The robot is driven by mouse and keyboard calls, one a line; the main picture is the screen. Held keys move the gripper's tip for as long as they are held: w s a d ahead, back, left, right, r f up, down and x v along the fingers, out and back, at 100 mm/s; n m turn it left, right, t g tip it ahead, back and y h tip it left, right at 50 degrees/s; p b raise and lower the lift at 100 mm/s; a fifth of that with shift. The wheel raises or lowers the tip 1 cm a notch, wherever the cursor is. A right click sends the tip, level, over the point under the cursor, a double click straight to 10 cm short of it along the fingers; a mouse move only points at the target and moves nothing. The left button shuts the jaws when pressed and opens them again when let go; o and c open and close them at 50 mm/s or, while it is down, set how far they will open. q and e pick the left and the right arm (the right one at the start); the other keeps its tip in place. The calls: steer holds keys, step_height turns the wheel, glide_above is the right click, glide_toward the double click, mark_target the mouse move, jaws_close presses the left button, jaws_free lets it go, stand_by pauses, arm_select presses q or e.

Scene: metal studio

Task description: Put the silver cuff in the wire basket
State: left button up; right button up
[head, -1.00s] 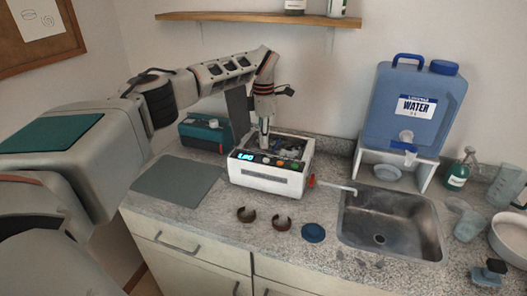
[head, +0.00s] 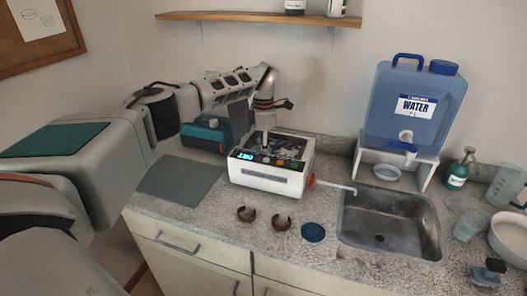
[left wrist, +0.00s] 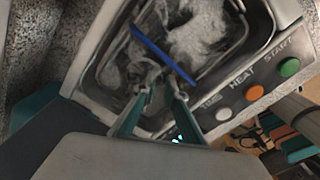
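The white cleaner box (head: 262,180) has an open metal tank, and the wire basket (left wrist: 228,50) sits in it under a blue handle bar (left wrist: 162,54). My left gripper (left wrist: 163,84) points down into the tank in the left wrist view. Its two fingertips are apart, with basket and tank showing between them. In the head view the left gripper (head: 265,140) reaches down over the box. A pale silvery curved shape (left wrist: 139,74) lies by the left fingertip. I cannot tell for sure whether it is the silver cuff. My right gripper is not in view.
Two brown cuffs (head: 246,214) (head: 281,222) and a dark blue disc (head: 313,232) lie on the counter in front of the box. A grey mat (head: 180,181) is left, a sink (head: 392,222) right. A teal device (head: 205,134) stands behind.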

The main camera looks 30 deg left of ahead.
arm_select(q)
steer(key=shift+r, duration=0.1)
step_height(320, 180, up, 12)
stand_by(0.5)
stand_by(0.5)
